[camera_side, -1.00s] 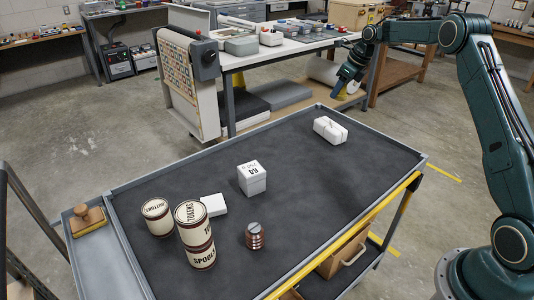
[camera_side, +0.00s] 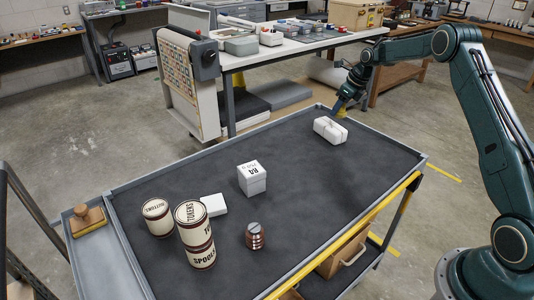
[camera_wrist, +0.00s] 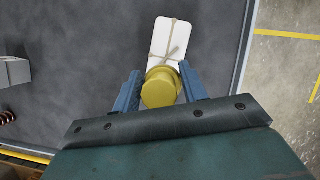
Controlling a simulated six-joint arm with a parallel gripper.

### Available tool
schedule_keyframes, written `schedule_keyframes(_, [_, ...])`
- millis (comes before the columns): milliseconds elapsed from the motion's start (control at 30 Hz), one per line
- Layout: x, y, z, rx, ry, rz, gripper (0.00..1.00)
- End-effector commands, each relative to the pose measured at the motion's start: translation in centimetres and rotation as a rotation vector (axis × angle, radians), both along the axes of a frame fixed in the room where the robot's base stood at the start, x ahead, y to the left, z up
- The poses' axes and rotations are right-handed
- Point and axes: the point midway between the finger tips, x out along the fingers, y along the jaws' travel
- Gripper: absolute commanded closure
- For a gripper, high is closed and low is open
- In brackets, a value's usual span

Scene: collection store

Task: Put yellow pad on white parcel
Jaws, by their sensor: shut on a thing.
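The white parcel (camera_side: 330,130), tied with string, lies near the far right end of the dark cart top. It also shows in the wrist view (camera_wrist: 172,38), just ahead of my fingers. My gripper (camera_wrist: 160,88) is shut on the yellow pad (camera_wrist: 161,86), a round yellow piece held between its two blue fingers. In the wrist view the pad overlaps the near end of the parcel. In the side view my gripper (camera_side: 337,109) is at the far edge of the cart, just behind and above the parcel. There the pad is too hidden to make out.
A white labelled box (camera_side: 252,179), a flat white block (camera_side: 214,204), a copper-coloured coil (camera_side: 255,237), a stacked can (camera_side: 196,235) and a buttons tin (camera_side: 157,217) stand toward the left and front. A raised rim (camera_side: 280,125) edges the cart. The middle right of the top is clear.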

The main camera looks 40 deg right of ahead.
Motion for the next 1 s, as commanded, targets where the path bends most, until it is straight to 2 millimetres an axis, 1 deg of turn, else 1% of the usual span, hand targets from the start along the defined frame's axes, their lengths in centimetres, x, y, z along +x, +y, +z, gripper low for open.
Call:
schedule_keyframes(233, [0.0,0.0,-3.2,0.001,0.002,-0.001,0.83])
schedule_keyframes(400, [0.0,0.0,-4.6,-0.001,0.001,0.001,0.83])
schedule_keyframes(867, [0.0,0.0,-5.0,-0.001,0.001,0.001,0.83])
schedule_keyframes(900, [0.0,0.0,-5.1,-0.001,0.001,0.001,0.55])
schedule_keyframes(967, [0.0,0.0,-5.0,-0.001,0.001,0.001,0.44])
schedule_keyframes(1000, [0.0,0.0,-5.0,-0.001,0.001,0.001,0.36])
